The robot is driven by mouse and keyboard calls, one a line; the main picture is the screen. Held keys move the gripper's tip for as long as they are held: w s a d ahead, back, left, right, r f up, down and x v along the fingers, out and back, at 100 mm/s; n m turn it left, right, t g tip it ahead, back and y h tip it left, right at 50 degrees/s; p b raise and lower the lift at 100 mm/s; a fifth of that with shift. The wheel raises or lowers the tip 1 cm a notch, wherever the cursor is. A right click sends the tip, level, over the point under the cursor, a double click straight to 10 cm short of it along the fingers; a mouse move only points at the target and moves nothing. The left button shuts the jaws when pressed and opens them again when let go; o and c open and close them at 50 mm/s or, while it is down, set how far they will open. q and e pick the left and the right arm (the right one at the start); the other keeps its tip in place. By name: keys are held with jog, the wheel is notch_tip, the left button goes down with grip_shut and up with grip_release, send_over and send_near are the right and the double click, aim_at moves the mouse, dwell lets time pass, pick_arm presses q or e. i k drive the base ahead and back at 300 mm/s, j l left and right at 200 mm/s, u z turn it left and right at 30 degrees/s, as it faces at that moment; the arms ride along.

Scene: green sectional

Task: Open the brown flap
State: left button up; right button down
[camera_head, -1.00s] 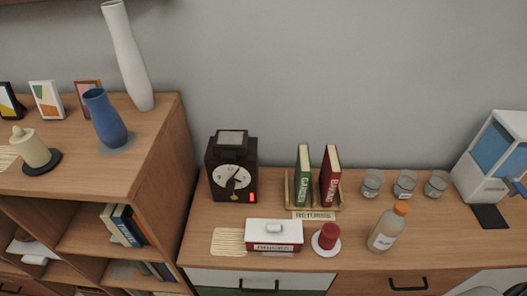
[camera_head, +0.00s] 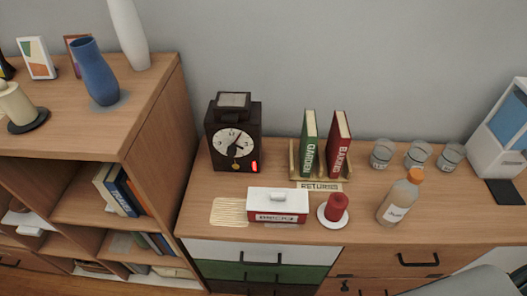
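Several brown wooden fronts are in view, and I cannot tell for sure which one is the flap. A brown front (camera_head: 375,262) with a black bar handle (camera_head: 418,259) is at the right of the low cabinet; it looks shut. Another brown front (camera_head: 370,287) lies below it, cut off by the picture's bottom edge. A further brown front (camera_head: 35,262) is at the bottom of the left shelf, also looking shut. Neither of my grippers is in view.
White (camera_head: 230,250) and green (camera_head: 230,271) drawer fronts sit left of the brown one. A grey rounded thing (camera_head: 485,285) partly covers the lower right. On the cabinet top are a clock (camera_head: 233,140), a red-and-white box (camera_head: 277,205), a red candle (camera_head: 336,207) and a bottle (camera_head: 398,198).

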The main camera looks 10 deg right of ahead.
aim_at(351, 262)
jog(key=l+z, duration=0.2)
jog(key=z, duration=1.85)
jog(key=k+l+z, duration=0.15)
jog(key=l+z, duration=0.2)
jog(key=k+l+z, duration=0.15)
jog(key=l+z, duration=0.2)
